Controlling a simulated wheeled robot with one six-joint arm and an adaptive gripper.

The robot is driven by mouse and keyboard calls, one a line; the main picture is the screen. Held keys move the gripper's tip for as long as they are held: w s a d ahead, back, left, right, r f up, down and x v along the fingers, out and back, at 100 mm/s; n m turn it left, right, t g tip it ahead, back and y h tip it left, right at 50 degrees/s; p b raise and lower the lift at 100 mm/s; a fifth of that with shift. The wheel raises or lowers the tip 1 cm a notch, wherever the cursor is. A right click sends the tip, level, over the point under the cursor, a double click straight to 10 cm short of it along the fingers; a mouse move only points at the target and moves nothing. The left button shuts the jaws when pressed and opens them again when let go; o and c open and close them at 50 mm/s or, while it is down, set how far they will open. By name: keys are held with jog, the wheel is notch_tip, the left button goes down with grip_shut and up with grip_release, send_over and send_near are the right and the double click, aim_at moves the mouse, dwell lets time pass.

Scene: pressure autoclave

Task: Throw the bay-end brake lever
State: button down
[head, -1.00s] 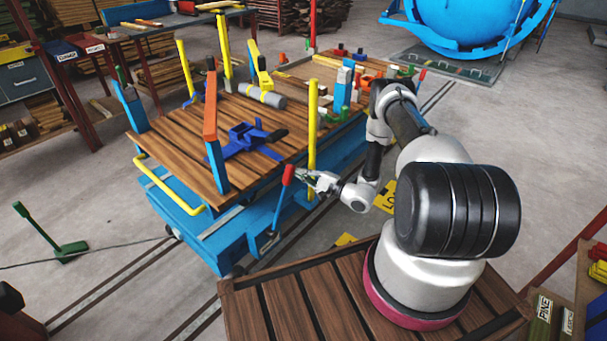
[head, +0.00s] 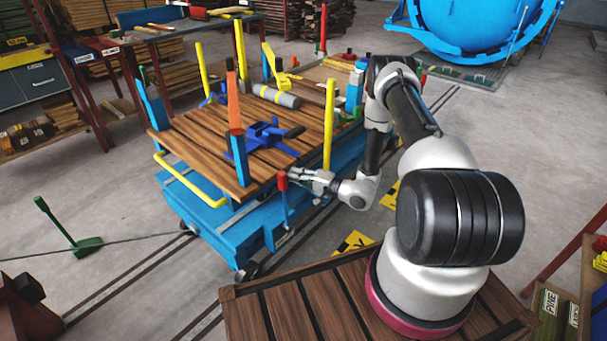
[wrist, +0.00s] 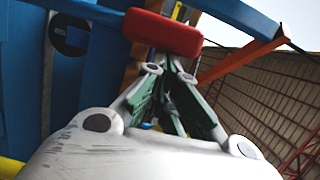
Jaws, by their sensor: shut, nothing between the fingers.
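The brake lever is a blue bar with a red grip (head: 282,181) at the near right corner of the blue cart (head: 225,225). It stands nearly upright, leaning slightly left. My gripper (head: 293,176) is at the right side of the red grip, with its fingers shut and nothing between them. In the wrist view the red grip (wrist: 160,32) lies across the fingertips (wrist: 172,66), very close or touching; I cannot tell which. The lever's lower bar is mostly hidden there.
A yellow post (head: 329,125) rises from the cart's edge beside my arm. The wooden deck carries a blue clamp (head: 268,134), a grey cylinder (head: 276,96) and an orange-topped post (head: 234,103). A green floor lever (head: 88,244) stands left. Open floor lies between.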

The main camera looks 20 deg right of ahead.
jog(key=s+a+f+n, duration=0.1)
jog(key=s+a+n, duration=0.2)
jog(key=a, duration=0.7)
jog(key=shift+s+h, duration=0.4)
jog(key=shift+s, duration=1)
jog(key=shift+d, duration=0.1)
jog(key=v, duration=1.1)
jog(key=shift+s+d, duration=0.25)
jog(key=shift+d, duration=0.1)
jog(key=shift+w+r, duration=0.1)
jog(key=shift+r, duration=0.05)
